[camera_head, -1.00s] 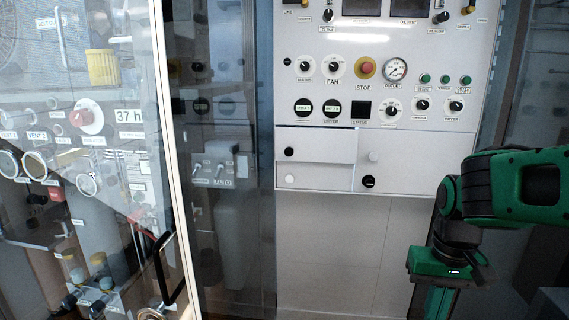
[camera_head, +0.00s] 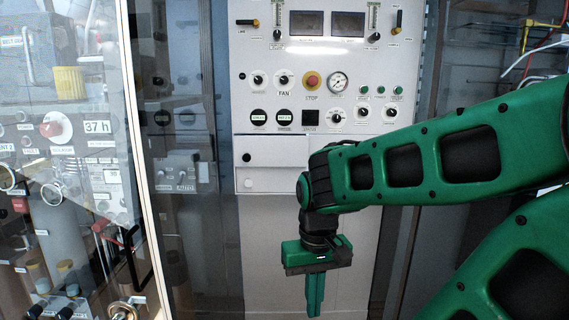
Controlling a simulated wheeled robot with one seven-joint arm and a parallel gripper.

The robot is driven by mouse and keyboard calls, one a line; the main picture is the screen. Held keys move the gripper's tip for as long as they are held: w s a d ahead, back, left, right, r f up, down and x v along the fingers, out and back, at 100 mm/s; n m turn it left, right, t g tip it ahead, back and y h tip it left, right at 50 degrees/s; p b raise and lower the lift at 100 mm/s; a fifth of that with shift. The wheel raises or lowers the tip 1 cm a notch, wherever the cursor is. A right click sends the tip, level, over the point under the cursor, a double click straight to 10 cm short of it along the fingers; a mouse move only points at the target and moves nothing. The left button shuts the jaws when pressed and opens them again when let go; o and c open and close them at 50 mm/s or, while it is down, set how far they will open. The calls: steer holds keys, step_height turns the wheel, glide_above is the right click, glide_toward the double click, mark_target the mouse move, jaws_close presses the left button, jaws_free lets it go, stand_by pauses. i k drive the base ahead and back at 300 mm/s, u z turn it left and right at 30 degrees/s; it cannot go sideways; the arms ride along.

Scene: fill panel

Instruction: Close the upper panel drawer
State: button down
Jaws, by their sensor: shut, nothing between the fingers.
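The white panel (camera_head: 350,95) has drawers along its bottom. The upper left drawer (camera_head: 275,150), with a black knob (camera_head: 246,157), seems to stand slightly out from the panel, with a dark line under its front. Below it is a lower drawer front (camera_head: 275,182) with a white knob (camera_head: 248,183). My gripper (camera_head: 314,308) points straight down, shut and empty, in front of and below the panel. It does not appear to touch the drawers. My arm hides the right-hand drawer fronts.
A glass door (camera_head: 75,120) with a black handle (camera_head: 138,262) stands at the left. Cables (camera_head: 540,45) hang at the upper right. The space below the panel is clear.

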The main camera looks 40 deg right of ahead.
mark_target(250, 151)
steer(key=z, duration=0.1)
steer(key=k, duration=0.65)
steer(key=z, duration=0.8)
steer(key=i, duration=1)
steer(key=u, duration=0.05)
